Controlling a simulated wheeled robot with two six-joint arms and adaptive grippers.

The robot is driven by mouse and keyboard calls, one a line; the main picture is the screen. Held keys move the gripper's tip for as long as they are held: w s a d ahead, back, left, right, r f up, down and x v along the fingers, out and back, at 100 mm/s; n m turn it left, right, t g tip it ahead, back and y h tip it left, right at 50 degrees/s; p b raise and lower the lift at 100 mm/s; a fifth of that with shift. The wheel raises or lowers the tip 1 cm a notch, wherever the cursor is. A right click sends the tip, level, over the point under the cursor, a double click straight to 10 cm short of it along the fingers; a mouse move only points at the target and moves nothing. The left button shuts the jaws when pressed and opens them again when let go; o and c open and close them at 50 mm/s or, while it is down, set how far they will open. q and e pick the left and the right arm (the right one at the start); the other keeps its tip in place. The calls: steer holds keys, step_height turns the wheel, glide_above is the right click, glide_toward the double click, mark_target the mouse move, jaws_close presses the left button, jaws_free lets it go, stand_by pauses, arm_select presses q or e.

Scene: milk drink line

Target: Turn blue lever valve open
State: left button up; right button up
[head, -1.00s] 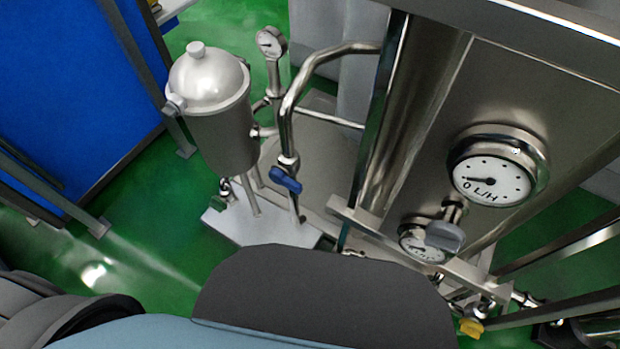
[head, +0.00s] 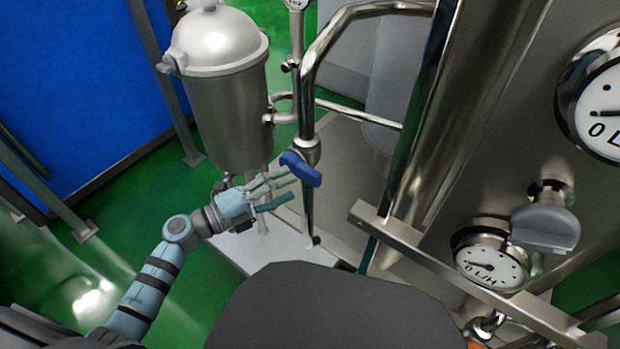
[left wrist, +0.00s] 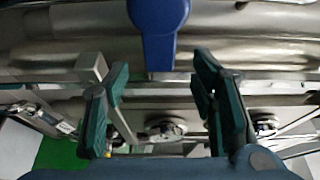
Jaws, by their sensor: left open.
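The blue lever valve (head: 300,168) sits on the vertical steel pipe beside the steel canister, its handle slanting down to the right in the head view. My left gripper (head: 279,190) is open and empty, just left of and slightly below the lever in the head view. In the left wrist view the blue lever (left wrist: 158,30) hangs from the top edge, its end lying between and beyond the two open fingers (left wrist: 158,95). I cannot tell whether any finger touches it. My right gripper is not in view.
A steel canister (head: 222,100) stands left of the pipe on a pale base plate (head: 235,258). Green floor is open at lower left.

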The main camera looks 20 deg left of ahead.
mark_target(306, 178)
arm_select(q)
steer(key=b+x, duration=0.1)
steer(key=x, duration=0.6)
steer(key=shift+w+d+f, duration=0.1)
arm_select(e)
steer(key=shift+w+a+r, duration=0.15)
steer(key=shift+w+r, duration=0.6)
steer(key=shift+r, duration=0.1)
arm_select(q)
jaws_close()
